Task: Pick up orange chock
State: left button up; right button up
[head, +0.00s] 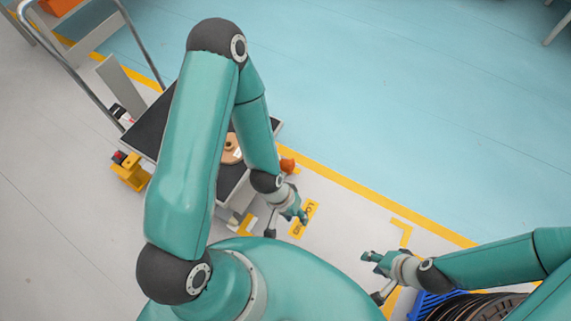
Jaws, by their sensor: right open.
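A small orange piece (288,165), which looks like the orange chock, sits at the right edge of the cart, by the yellow floor line. My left arm passes just left of it. My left gripper (300,216) is below it in the head view, apart from it, over the floor by a yellow floor label; its jaws are too small to read. My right gripper (371,257) is open and empty over the pale floor, further right and lower.
A dark-topped cart (148,134) with a metal handle stands behind my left arm, carrying a tan round item (231,149). A yellow block (130,173) is at its left. A blue crate (425,302) holds dark reels at lower right.

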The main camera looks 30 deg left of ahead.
aim_at(284, 162)
jog(key=z, duration=0.2)
jog(key=i, duration=1.5)
jog(key=u, duration=1.45)
jog(key=i, duration=0.15)
jog(key=u, duration=1.7)
